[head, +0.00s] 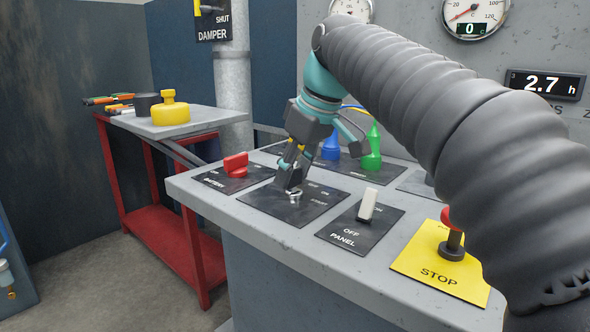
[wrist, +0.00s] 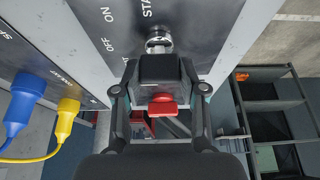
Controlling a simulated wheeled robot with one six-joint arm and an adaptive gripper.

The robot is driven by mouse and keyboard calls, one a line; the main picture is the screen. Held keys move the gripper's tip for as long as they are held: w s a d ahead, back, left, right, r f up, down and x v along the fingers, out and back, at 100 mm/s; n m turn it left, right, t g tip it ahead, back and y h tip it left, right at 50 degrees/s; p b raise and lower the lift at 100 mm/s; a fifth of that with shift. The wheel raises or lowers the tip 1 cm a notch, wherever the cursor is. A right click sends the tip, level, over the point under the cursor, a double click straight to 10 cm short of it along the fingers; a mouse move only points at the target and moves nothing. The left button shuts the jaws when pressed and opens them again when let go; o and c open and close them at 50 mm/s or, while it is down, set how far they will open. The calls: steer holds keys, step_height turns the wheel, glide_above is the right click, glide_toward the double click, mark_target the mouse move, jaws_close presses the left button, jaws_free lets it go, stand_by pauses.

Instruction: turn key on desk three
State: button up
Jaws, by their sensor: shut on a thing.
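The grey desk (head: 262,222) carries a black key plate (head: 325,208) with a silver ring lock (head: 295,196). My gripper (head: 290,177) is over this plate with its fingers pointing down, just above the lock. In the wrist view, my gripper (wrist: 160,88) is shut on the dark, blocky head of the key (wrist: 158,68), with one finger on each side. The silver lock (wrist: 159,44) shows just beyond the key head. The words OFF, ON and part of START are printed beside it. The key's shaft is hidden.
A red battery switch (head: 236,165) is left of the plate. A white panel switch (head: 367,205) and a yellow STOP plate (head: 440,268) are to the right. Blue (head: 331,147) and green (head: 371,150) handles stand behind. A red-framed bench (head: 197,250) is at left.

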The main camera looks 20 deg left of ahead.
stand_by(0.3)
steer(key=o, duration=1.1)
steer(key=shift+o, duration=0.2)
steer(key=v, duration=1.2)
steer(key=shift+s, duration=0.1)
